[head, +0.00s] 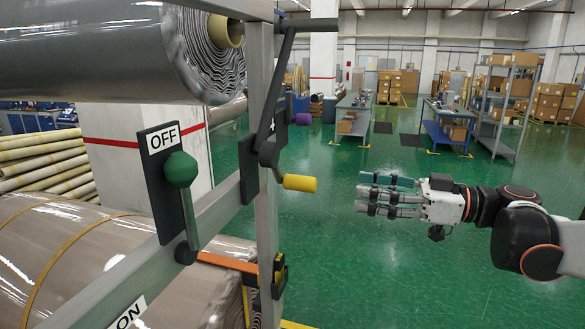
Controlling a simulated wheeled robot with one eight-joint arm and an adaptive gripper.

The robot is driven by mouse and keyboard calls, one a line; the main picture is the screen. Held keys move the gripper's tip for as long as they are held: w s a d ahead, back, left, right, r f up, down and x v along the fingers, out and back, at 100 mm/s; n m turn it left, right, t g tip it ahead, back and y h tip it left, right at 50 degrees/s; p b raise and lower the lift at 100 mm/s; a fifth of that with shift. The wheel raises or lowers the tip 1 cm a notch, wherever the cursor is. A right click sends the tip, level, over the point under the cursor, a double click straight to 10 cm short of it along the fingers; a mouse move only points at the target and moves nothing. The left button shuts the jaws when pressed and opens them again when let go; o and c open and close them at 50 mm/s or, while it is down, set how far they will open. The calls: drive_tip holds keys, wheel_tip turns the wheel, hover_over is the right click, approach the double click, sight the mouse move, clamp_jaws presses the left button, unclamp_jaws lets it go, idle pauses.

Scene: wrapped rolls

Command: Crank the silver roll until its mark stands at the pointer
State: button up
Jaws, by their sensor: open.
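The silver roll (110,55) hangs horizontally at the upper left, its layered end and tan core facing right. A black crank arm (270,100) is on the metal frame beside it, angled down from its top to a yellow handle (299,184) that sticks out to the right. My gripper (364,193) is to the right of the handle, its fingers pointing left, open and empty. A clear gap separates the fingertips from the handle. I cannot make out the roll's mark or the pointer for certain.
A lever with a green knob (180,170) stands at the OFF label (163,139); an ON label (129,312) is lower down. A brown wrapped roll (70,255) lies below. The metal frame post (266,230) is left of my gripper. Green floor (400,270) is clear below it.

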sight(301, 184)
drive_tip(key=p+x, duration=0.2)
drive_tip(key=x, duration=1.1)
drive_tip(key=shift+w+a+f, duration=0.15)
drive_tip(key=shift+w+a, duration=0.05)
drive_tip(key=shift+a, duration=0.15)
clamp_jaws()
